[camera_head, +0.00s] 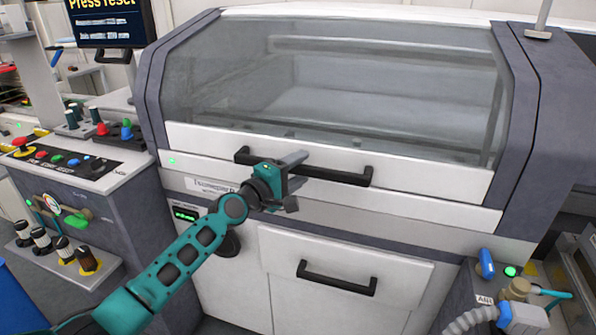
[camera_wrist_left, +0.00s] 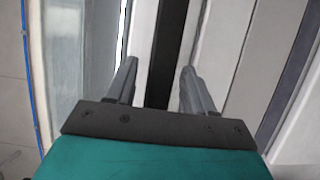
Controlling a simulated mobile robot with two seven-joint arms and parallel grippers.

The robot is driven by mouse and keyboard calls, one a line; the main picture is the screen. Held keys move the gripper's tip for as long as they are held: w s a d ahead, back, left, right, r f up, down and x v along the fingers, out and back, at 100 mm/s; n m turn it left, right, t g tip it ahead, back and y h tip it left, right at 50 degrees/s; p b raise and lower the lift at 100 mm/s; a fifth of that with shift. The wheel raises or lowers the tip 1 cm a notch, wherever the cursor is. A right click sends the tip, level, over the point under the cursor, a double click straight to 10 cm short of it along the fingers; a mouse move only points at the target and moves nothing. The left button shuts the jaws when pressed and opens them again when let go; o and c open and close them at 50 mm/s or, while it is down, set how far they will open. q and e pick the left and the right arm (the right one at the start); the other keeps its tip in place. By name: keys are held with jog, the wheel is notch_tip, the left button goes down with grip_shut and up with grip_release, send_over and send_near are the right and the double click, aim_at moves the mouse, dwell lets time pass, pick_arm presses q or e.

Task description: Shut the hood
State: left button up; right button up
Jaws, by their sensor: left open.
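The hood (camera_head: 430,178) is the large glazed cover of the grey and white machine, with a white lower rail. It looks down, its rail lying along the white front panel; I cannot tell whether a small gap is left. A black bar handle (camera_head: 345,176) runs across the rail. My left gripper (camera_head: 298,181) is open at the handle's middle, one finger above and one lower, hiding part of it. In the left wrist view the dark handle (camera_wrist_left: 168,50) runs between the spread fingers of the gripper (camera_wrist_left: 160,68), with gaps on both sides. My right gripper is not in view.
A lower door with a black handle (camera_head: 337,279) is under the hood. A control panel (camera_head: 75,165) with buttons and knobs stands at left, below a screen (camera_head: 112,22). A blue switch (camera_head: 486,263) and a hose (camera_head: 470,320) are at lower right.

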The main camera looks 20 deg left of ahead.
pick_arm(q)
jog(key=shift+w+d, duration=0.1)
jog(key=shift+c, duration=0.3)
grip_shut()
dwell(0.4)
